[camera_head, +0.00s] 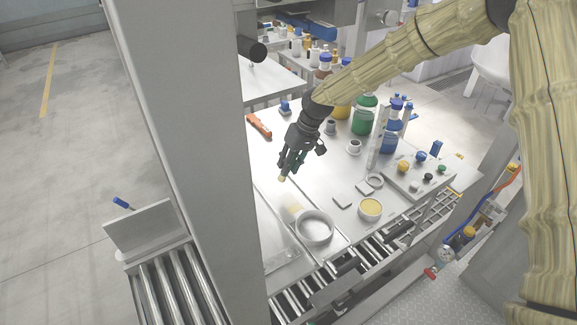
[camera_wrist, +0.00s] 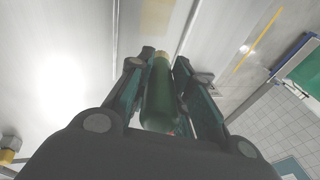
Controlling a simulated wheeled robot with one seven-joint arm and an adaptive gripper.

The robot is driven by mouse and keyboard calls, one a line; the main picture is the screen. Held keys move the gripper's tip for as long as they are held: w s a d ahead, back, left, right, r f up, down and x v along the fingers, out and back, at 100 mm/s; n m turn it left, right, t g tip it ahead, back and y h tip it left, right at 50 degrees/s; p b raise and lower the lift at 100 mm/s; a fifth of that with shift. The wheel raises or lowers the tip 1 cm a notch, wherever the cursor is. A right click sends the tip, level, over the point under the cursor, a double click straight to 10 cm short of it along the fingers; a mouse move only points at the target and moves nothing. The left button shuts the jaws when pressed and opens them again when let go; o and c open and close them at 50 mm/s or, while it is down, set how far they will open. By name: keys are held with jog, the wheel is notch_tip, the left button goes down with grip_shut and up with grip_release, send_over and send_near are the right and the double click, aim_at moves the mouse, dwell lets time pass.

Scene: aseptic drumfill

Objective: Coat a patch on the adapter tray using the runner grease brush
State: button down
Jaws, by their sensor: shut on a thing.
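My gripper (camera_head: 289,163) is shut on the runner grease brush, above the metal worktop. In the wrist view, the brush's dark green handle (camera_wrist: 158,100) lies between the fingers of my gripper (camera_wrist: 158,85). Its pale tan tip (camera_wrist: 161,57) points away from the palm. In the head view the tip (camera_head: 282,178) points down, apart from the surface. A pale yellow patch (camera_head: 294,209) lies on the flat metal surface below, beside a round dish; it also shows in the wrist view (camera_wrist: 156,15). I cannot clearly tell the adapter tray's outline from the worktop.
The round metal dish (camera_head: 315,227) and a yellow-filled cup (camera_head: 370,209) stand near the front. Green (camera_head: 364,114) and blue (camera_head: 391,130) bottles stand behind on the right. An orange tool (camera_head: 258,125) lies at the back left. A grey post (camera_head: 185,150) blocks the left side.

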notch_tip(320, 180, up, 2)
jog(key=shift+s+r+p, duration=0.1)
jog(key=shift+r+p, duration=0.1)
jog(key=shift+p, duration=0.3)
jog(key=shift+f, duration=0.2)
dwell(0.3)
jog(key=shift+f, duration=0.35)
jog(key=shift+a, duration=0.1)
